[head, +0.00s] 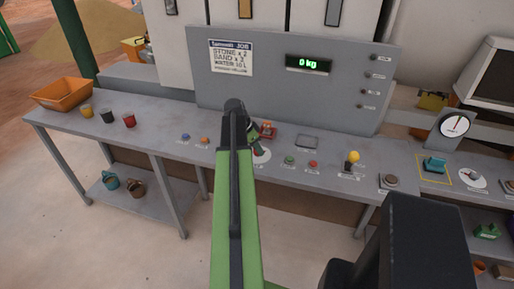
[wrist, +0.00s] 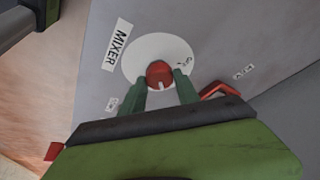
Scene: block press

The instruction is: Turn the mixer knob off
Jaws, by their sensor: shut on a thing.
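The red mixer knob (wrist: 160,75) sits on a round white dial beside the MIXER label (wrist: 117,44) in the wrist view. A pale pointer mark shows at the knob's lower edge in that view. My gripper (wrist: 160,82) has its two green fingers on either side of the knob and is shut on it. In the head view my gripper (head: 257,142) is at the panel, and my arm hides most of the knob. Part of the white dial (head: 262,156) shows there below the fingers.
A red guard-like part (wrist: 220,90) stands close right of the fingers in the wrist view. The display (head: 309,63) reads 0 kg.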

